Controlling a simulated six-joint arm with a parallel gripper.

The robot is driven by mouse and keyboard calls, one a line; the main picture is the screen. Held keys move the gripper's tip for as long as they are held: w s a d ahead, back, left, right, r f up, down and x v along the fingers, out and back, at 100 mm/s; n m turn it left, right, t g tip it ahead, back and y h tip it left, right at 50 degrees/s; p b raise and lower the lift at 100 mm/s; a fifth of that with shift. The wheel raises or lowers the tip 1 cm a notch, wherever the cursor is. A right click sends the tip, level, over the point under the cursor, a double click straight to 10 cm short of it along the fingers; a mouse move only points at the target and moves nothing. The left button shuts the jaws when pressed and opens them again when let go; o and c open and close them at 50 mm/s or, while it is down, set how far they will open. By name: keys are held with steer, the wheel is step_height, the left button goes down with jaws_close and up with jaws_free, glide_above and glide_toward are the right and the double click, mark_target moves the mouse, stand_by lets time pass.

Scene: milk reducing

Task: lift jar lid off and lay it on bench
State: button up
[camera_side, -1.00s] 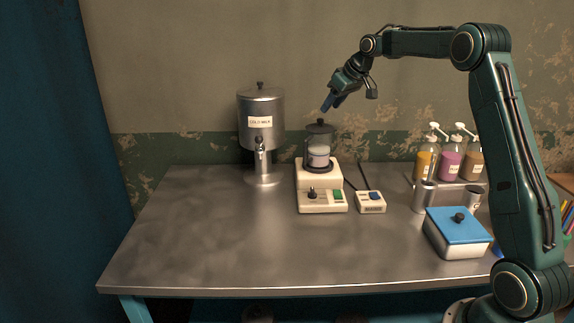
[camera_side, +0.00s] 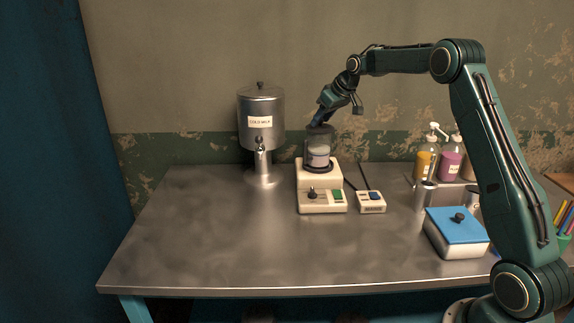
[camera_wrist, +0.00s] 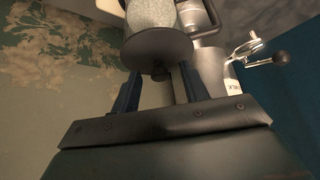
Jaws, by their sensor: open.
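The glass jar (camera_side: 318,152) stands upright on the white mixer base, with pale contents inside. Its dark lid (camera_side: 320,129) is on top of the jar. In the wrist view the lid (camera_wrist: 157,47) is a dark disc with a small knob (camera_wrist: 160,74) at its centre, facing the gripper. My gripper (camera_side: 317,122) is right above the lid. In the wrist view my gripper (camera_wrist: 157,80) is open, with one blue finger on each side of the knob. I cannot tell whether the fingers touch the lid. The bench (camera_side: 215,235) is a bare metal top.
A steel cold milk dispenser (camera_side: 261,105) stands left of the jar. A small switch box (camera_side: 371,202) is right of the mixer base (camera_side: 322,200). A blue-lidded box (camera_side: 458,228), metal cups and pump bottles (camera_side: 427,160) crowd the right. The left and front bench is clear.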

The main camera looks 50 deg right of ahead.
stand_by(0.5)
jaws_close()
step_height(320, 180, up, 10)
stand_by(1.0)
stand_by(0.4)
